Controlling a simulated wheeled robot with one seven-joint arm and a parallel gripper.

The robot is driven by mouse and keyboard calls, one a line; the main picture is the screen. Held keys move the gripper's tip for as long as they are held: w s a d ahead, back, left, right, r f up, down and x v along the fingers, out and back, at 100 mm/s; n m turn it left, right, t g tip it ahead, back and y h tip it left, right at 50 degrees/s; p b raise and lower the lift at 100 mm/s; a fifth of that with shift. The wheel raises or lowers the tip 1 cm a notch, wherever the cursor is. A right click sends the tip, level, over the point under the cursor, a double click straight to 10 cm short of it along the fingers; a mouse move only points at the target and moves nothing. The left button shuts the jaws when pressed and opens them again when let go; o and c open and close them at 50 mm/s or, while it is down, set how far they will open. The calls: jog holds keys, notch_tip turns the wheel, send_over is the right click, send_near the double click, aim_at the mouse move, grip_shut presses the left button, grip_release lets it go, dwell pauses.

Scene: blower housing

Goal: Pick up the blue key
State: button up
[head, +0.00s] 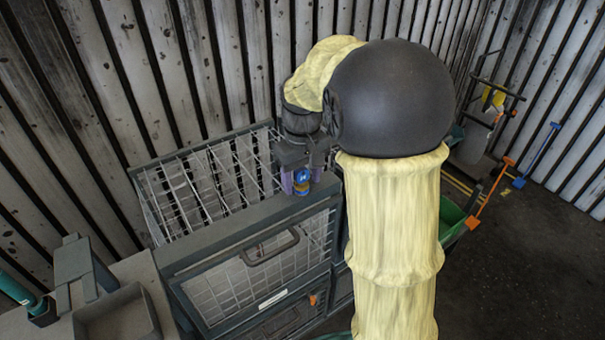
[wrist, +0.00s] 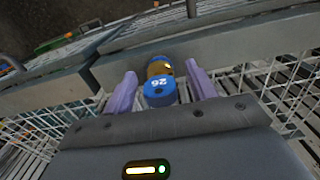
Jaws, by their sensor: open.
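The blue key (wrist: 160,93) shows in the wrist view as a rounded blue piece with white digits on its end. A brass-coloured part with more blue lies behind it. In the head view its blue part (head: 302,176) is at the top of the wire-mesh cage, just under my gripper (head: 302,184). My gripper is open, and its two purple fingers stand on either side of the key in the wrist view (wrist: 163,80). Gaps show between the key and both fingers there. The key's far end is partly hidden.
The grey frame of the mesh cage (head: 247,226) runs beneath my gripper, with a handle (head: 270,250) on its front. A grey tray (head: 118,318) is at lower left. A green bin (head: 451,222) and orange and blue tools stand to the right, near open dark floor (head: 540,270).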

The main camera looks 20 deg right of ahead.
aim_at(302, 169)
jog(key=shift+s, duration=0.1)
jog(key=c, duration=1.1)
jog(key=shift+o, duration=0.2)
jog(key=shift+r, duration=0.1)
jog(key=shift+w+r, duration=0.2)
jog(key=shift+r, duration=0.05)
notch_tip(302, 169, up, 9)
jog(key=shift+s+r+b, duration=0.1)
jog(key=shift+r+b, duration=0.1)
jog(key=shift+b, duration=0.9)
